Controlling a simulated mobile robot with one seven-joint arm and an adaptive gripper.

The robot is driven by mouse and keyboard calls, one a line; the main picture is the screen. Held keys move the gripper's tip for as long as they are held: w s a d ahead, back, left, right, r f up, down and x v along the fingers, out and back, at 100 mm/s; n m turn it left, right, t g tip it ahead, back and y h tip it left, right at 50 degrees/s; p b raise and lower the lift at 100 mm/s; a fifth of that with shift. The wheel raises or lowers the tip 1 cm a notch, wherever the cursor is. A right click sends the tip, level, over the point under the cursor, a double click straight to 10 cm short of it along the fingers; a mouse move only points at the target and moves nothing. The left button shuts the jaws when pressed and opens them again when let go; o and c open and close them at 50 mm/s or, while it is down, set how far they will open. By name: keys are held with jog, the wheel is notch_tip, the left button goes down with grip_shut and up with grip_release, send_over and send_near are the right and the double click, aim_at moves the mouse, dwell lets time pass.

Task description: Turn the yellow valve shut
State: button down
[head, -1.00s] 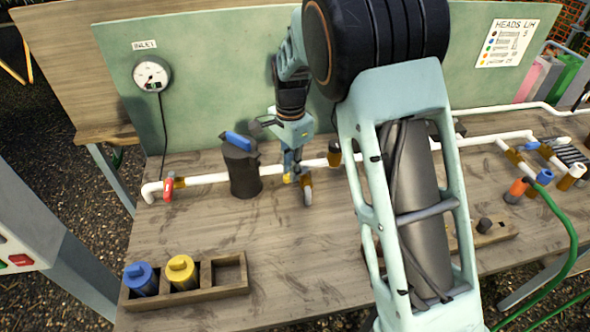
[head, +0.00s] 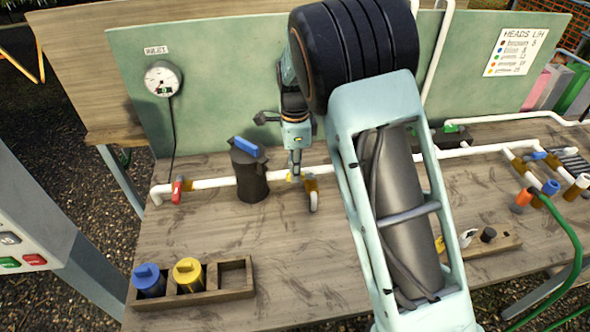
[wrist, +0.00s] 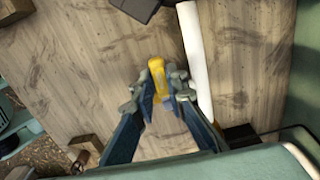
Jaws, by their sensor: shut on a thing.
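The yellow valve handle (wrist: 157,75) shows between my fingertips in the wrist view. It lies roughly along the line of the white pipe (wrist: 193,45), which runs just to its right there. My gripper (wrist: 162,90) is shut on the handle, pointing down at it. In the head view my gripper (head: 295,168) comes down at the white pipe (head: 215,183), and only a small bit of the yellow handle (head: 291,178) shows. The valve's body is mostly hidden by my gripper.
A dark canister with a blue handle (head: 248,170) stands left of my gripper. A red valve (head: 178,190) sits at the pipe's left end, below a gauge (head: 163,79). A wooden rack (head: 236,280) holds blue and yellow heads in front. The bench between is clear.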

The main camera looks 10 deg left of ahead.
jog(key=shift+w+r, duration=0.1)
jog(key=c, duration=1.9)
grip_release()
jog(key=shift+c, duration=0.2)
notch_tip(320, 180, up, 12)
jog(key=shift+d, duration=0.1)
